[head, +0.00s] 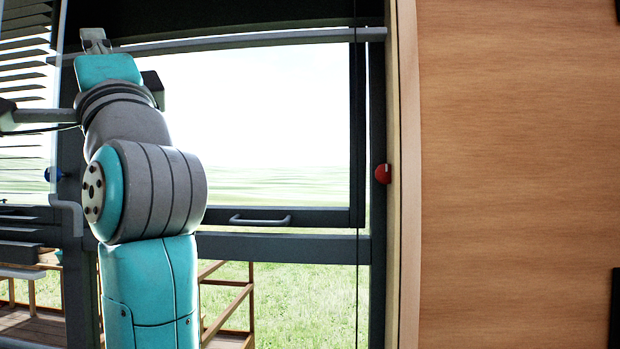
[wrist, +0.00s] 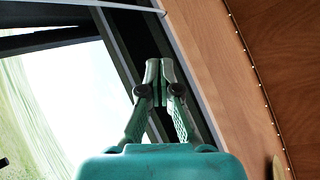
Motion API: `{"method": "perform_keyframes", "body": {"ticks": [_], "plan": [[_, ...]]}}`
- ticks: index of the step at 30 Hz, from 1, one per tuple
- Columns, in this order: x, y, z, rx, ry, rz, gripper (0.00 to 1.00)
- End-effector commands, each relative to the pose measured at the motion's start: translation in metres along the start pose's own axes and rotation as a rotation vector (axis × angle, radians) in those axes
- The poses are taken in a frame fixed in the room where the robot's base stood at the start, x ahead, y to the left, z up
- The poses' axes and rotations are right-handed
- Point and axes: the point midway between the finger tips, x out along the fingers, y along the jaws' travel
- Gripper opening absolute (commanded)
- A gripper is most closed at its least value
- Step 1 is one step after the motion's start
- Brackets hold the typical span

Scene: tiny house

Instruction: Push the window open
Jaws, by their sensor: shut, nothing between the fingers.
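The window sash (head: 300,217) has a dark frame around a large pane, with a grey bar handle (head: 260,219) on its lower rail. A narrow bright strip shows between the sash's right edge and the dark fixed post. I cannot tell how far the sash stands out. In the wrist view, my gripper (wrist: 160,68) is shut and empty, its fingertips together in front of the dark window frame (wrist: 127,50). Whether it touches the frame is not clear. In the head view, my arm covers the left part of the window and the fingers are not clearly visible.
A red knob (head: 382,173) sits on the right post and a blue knob (head: 53,174) at the left. Blinds (head: 25,80) hang at the left edge. A wooden wall (head: 515,170) fills the right. Wooden railings (head: 230,310) and grass show outside.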

Motion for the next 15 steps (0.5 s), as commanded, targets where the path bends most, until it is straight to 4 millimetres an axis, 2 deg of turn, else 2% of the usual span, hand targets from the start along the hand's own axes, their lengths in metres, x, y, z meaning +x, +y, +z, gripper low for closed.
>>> {"method": "perform_keyframes", "body": {"ticks": [5,8,12,15], "plan": [[-0.032,0.06,-0.044,-0.107,0.1,0.336,0.0],[-0.064,0.089,-0.079,-0.132,0.207,0.527,0.0],[-0.124,0.117,-0.129,-0.125,0.409,0.775,0.0],[-0.17,0.127,-0.157,-0.094,0.564,0.914,0.0]]}}
